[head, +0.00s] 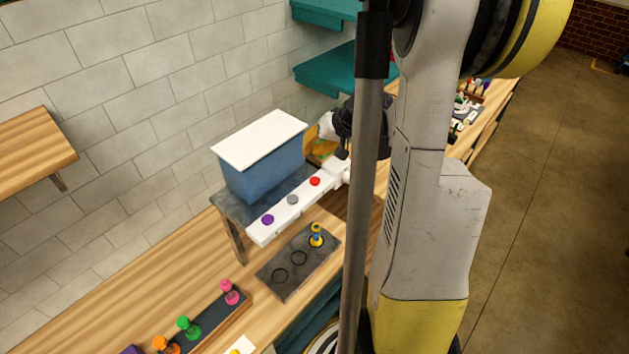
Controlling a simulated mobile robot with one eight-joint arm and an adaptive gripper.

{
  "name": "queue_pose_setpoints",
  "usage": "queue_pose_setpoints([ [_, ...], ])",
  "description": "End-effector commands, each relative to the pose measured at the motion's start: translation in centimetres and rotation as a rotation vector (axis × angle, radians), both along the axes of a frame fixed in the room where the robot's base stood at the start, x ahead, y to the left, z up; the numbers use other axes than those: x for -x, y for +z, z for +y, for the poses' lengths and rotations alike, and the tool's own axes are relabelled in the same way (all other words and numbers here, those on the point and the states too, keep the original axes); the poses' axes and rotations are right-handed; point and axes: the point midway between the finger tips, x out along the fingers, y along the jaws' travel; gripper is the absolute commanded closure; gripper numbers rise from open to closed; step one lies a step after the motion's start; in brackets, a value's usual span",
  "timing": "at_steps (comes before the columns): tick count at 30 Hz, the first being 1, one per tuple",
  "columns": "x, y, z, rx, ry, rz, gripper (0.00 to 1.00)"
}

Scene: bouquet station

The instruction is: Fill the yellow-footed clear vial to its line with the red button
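A small vial (316,240) with yellow and blue parts stands upright at the right end of a dark tray (290,287). It is too small to tell its line or liquid level. The red button (315,181) is at the right end of a white bar (278,213), with grey (292,199) and purple (267,219) buttons to its left. My dark gripper (342,150) is above and to the right of the red button and appears apart from it. My arm and a grey pole partly hide it, and its finger opening cannot be made out.
A blue tank (265,172) with a white lid stands behind the bar on a dark stand. Two empty rings show on the tray. Pink (230,292), green (188,327) and orange (165,345) pieces stand in a rack at front left. A wooden shelf (30,152) juts out at left.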

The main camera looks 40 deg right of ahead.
Motion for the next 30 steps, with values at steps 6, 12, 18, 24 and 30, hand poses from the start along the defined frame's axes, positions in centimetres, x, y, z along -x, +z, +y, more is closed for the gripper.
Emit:
queue_pose_setpoints([
  [6, 0.0, -2.9, 0.0, 0.0, 0.0, 0.0, 1.0],
  [12, 0.0, -5.8, 0.0, 0.0, 0.0, 0.0, 1.0],
  [18, 0.0, -7.9, 0.0, 0.0, 0.0, 0.0, 1.0],
  [24, 0.0, -8.0, 0.0, 0.0, 0.0, 0.0, 1.0],
  [30, 0.0, -7.9, 0.0, 0.0, 0.0, 0.0, 1.0],
])
